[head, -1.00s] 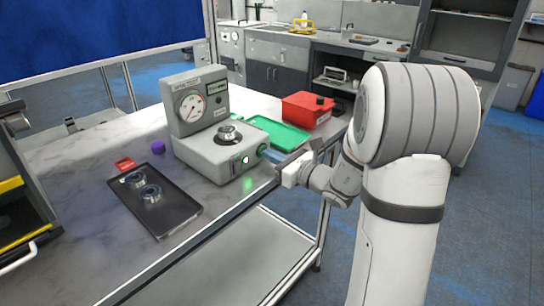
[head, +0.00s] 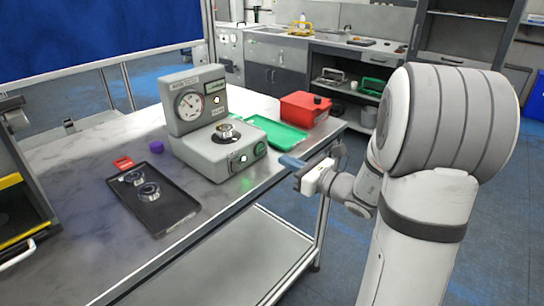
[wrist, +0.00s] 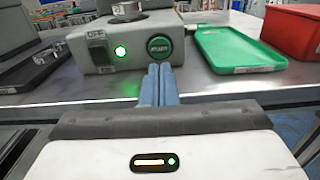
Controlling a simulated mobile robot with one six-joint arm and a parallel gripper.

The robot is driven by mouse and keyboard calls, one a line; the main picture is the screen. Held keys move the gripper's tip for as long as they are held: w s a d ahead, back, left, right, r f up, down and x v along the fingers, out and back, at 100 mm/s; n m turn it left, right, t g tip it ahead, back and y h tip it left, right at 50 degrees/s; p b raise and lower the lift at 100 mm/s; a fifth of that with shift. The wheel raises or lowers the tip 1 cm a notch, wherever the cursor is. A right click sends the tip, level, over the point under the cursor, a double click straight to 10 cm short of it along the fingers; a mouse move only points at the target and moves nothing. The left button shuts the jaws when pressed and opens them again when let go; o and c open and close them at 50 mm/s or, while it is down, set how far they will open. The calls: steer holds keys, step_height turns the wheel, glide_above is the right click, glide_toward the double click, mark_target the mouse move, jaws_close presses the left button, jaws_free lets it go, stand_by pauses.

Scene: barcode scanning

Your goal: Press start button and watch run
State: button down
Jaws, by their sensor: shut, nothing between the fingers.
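A black tray (head: 170,213) with ring parts lies at the front left, with a red tag (head: 123,162) and purple cap (head: 157,146) near it. A green tray (head: 272,135) and red box (head: 305,109) are behind my gripper. The table's edge runs below it.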

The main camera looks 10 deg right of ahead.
steer(key=v, duration=0.6)
steer(key=shift+s, duration=0.2)
steer(key=shift+d, duration=0.15)
stand_by(1.7)
steer(key=s+a+r+n+g+h+p, duration=0.1)
steer(key=s+a+r+n+g+p, duration=0.2)
steer(key=s+a+n+g+p, duration=0.8)
steer(key=s+d+r+n+h, duration=0.1)
steer(key=s+n+h, duration=0.1)
steer(key=n, duration=0.4)
steer(key=s+d+r+n+h+p, duration=0.1)
steer(key=s+r+n+h, duration=0.1)
steer(key=n, duration=0.4)
steer(key=s+d+r+n+g+h+p, duration=0.1)
steer(key=s+r+n+h, duration=0.1)
steer(key=n+h, duration=0.3)
steer(key=shift+s+r+n+h, duration=0.3)
steer(key=shift+s+n, duration=0.1)
steer(key=shift+s, duration=0.5)
